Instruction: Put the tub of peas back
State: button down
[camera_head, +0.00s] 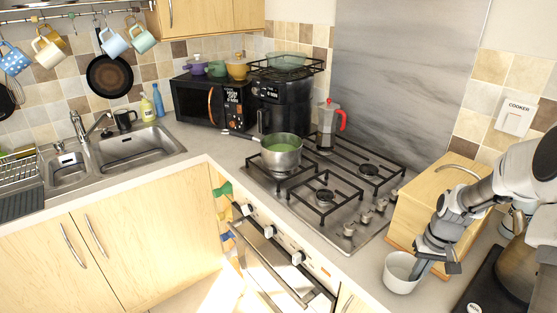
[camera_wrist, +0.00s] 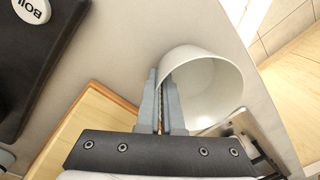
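The tub (camera_head: 401,272) is a plain white round cup shape, near the front edge of the worktop at the lower right of the head view. In the wrist view the tub (camera_wrist: 215,90) shows its open mouth and pale inside, with no peas visible in it. My gripper (camera_head: 419,268) is at the tub's right side. In the wrist view my gripper's fingers (camera_wrist: 162,90) are close together with the tub's wall between them, one finger inside and one outside. Whether the tub's base touches the worktop is hard to tell.
A saucepan (camera_head: 282,153) with green contents stands on the hob (camera_head: 325,190). A wooden bread bin (camera_head: 432,205) stands close behind my gripper. A dark kettle base (camera_head: 492,285) lies to the right, and it also shows in the wrist view (camera_wrist: 45,55). The worktop edge is close.

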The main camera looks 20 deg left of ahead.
jog(key=shift+f+b, duration=0.3)
jog(key=shift+f, duration=0.05)
dwell(0.3)
jog(key=c, duration=0.7)
grip_release()
jog(key=shift+r, duration=0.1)
jog(key=r, duration=0.5)
jog(key=d+r, duration=0.1)
jog(key=r, duration=1.1)
jog(key=shift+d+r+p, duration=0.15)
jog(key=shift+p, duration=0.15)
jog(key=s+a+r+t+h, duration=0.1)
jog(key=s+a+r+t, duration=0.3)
jog(key=s+r, duration=0.7)
jog(key=shift+m+t, duration=0.4)
jog(key=shift+t, duration=0.4)
jog(key=s+a, duration=0.1)
jog(key=s, duration=0.3)
jog(key=s+a+f, duration=0.1)
jog(key=s, duration=0.4)
jog(key=s+a, duration=0.1)
jog(key=s, duration=0.3)
jog(key=shift+s+a+f, duration=0.2)
jog(key=shift+a+f, duration=0.05)
jog(key=shift+f, duration=0.05)
